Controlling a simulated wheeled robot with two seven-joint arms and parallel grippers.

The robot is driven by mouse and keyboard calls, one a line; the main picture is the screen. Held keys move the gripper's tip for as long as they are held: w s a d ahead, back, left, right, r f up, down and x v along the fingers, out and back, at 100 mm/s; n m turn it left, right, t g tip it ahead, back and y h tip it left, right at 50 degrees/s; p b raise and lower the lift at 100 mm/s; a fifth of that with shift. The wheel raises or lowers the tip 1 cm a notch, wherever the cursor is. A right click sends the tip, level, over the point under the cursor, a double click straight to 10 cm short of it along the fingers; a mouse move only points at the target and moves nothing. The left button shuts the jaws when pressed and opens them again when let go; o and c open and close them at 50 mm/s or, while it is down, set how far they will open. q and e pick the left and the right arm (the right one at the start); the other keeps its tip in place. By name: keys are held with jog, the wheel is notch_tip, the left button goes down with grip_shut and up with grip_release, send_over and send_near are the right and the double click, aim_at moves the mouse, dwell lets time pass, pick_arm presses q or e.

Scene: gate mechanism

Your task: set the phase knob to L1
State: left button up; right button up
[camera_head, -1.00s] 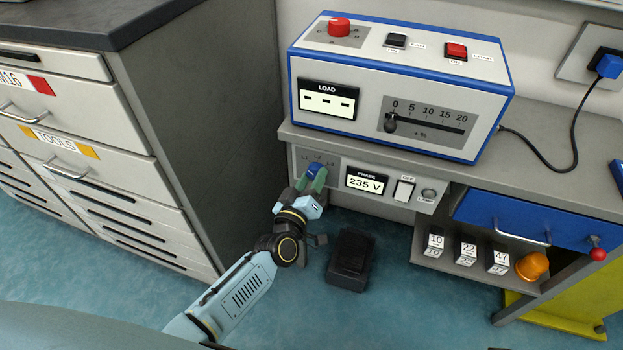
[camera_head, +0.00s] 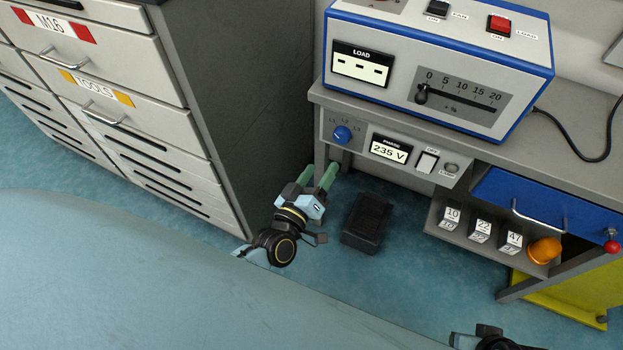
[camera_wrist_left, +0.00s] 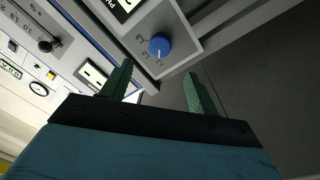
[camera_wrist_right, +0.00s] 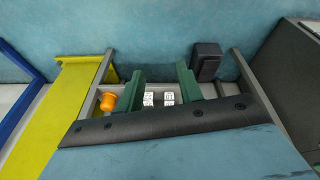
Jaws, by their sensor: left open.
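The blue phase knob (camera_head: 342,134) is on the left of the grey panel under the bench top, with the L1, L2 and L3 labels above it. The left wrist view shows the knob (camera_wrist_left: 159,45) beyond the fingertips, with nothing touching it. The phase display (camera_head: 389,150) reads 235 V. My left gripper (camera_head: 318,174) is open and empty, below and in front of the knob. My right gripper (camera_wrist_right: 162,80) has its fingers apart and empty in the right wrist view.
The white and blue load box (camera_head: 435,65) stands on the bench above the panel. The grey drawer cabinet (camera_head: 225,100) is to the left. A black pedal-like block (camera_head: 367,222) lies on the floor. A blue drawer (camera_head: 545,205) and an orange lamp (camera_head: 545,250) are to the right.

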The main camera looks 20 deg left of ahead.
pick_arm(q)
jog(key=shift+s+a+f, duration=0.1)
jog(key=shift+s, duration=1.65)
pick_arm(e)
jog(key=shift+d+f, duration=0.2)
jog(key=shift+f, duration=0.3)
jog(key=shift+d+f, duration=0.2)
jog(key=shift+f, duration=0.3)
